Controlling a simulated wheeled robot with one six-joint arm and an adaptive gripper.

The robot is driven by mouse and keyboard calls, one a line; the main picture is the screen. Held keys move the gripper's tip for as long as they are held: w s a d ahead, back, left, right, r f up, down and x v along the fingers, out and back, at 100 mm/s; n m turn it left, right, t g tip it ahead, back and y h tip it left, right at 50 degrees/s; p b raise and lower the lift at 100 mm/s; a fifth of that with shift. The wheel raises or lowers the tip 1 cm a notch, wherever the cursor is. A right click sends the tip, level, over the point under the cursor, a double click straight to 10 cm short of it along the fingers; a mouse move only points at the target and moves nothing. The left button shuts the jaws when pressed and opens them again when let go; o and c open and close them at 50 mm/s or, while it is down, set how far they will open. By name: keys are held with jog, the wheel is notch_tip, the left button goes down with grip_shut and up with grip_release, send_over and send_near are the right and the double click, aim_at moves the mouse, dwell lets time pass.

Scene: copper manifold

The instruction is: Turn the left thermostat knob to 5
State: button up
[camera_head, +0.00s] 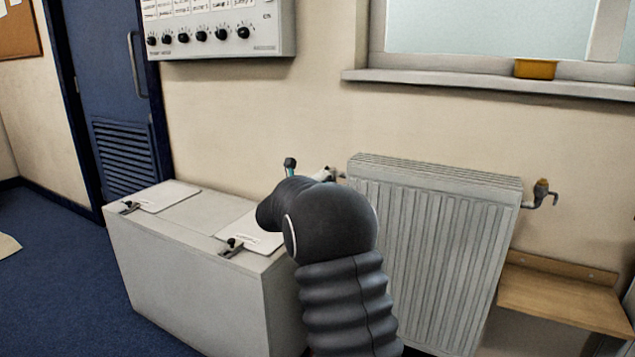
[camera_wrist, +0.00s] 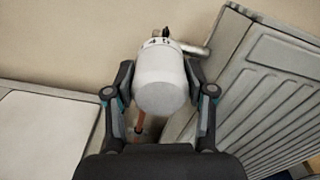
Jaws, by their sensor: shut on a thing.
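In the wrist view, the left thermostat knob (camera_wrist: 161,85) is a white cylinder with dark marks on its far collar. A copper pipe runs below it, and a metal valve stub leads right to the radiator. My gripper (camera_wrist: 160,78) is shut on the knob, one finger on each side. The number at the pointer is too small to read. In the head view, my arm hides most of the knob, and a gripper finger (camera_head: 290,163) shows above the arm at the left end of the radiator (camera_head: 425,250).
A white cabinet (camera_head: 195,285) with two clipped sheets stands left of the radiator. A control panel (camera_head: 215,45) hangs above. A valve (camera_head: 541,192) sits at the radiator's right end, over a wooden bench (camera_head: 565,295). A yellow tub (camera_head: 535,69) stands on the windowsill.

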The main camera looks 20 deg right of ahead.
dwell(0.3)
jog(key=o, duration=1.2)
jog(key=shift+c, duration=0.2)
jog(key=v, duration=1.2)
